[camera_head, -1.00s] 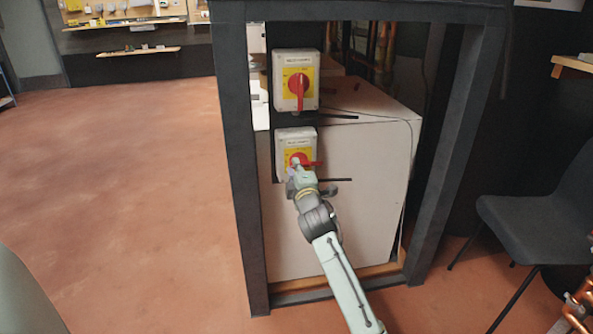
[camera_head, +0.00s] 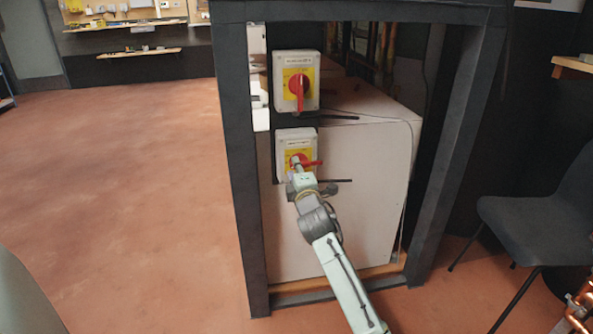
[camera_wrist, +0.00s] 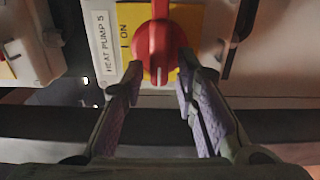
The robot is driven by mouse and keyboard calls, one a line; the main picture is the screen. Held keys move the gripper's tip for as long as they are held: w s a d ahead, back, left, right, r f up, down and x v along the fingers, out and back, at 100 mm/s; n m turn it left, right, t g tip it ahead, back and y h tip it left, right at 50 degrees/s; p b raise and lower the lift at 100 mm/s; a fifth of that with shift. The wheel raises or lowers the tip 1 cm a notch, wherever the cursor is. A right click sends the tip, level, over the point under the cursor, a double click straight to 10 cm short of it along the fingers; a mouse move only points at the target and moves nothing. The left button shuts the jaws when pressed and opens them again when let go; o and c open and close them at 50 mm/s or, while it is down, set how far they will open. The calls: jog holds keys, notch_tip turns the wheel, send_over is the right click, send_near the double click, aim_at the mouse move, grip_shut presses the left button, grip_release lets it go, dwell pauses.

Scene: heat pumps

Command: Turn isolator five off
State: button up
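Isolator five is the lower grey box with a yellow plate (camera_head: 283,147). In the wrist view its label (camera_wrist: 104,42) reads HEAT PUMP 5, and "I ON" shows on the yellow plate beside the knob. Its red handle (camera_head: 314,163) points right in the head view. In the wrist view the red knob (camera_wrist: 158,48) sits between my fingertips. My gripper (camera_wrist: 158,83) is open, one finger on each side of the knob, with small gaps visible. In the head view my gripper (camera_head: 299,173) is at the front of the box and partly hides it.
A second isolator (camera_head: 296,80) with a red handle pointing down is mounted just above. A dark frame (camera_head: 240,170) surrounds both, with a white cabinet (camera_head: 360,190) behind. A dark chair (camera_head: 540,215) stands at the right. The floor at left is clear.

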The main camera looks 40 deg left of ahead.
jog(key=shift+o, duration=0.5)
jog(key=v, duration=1.2)
jog(key=shift+r, duration=0.1)
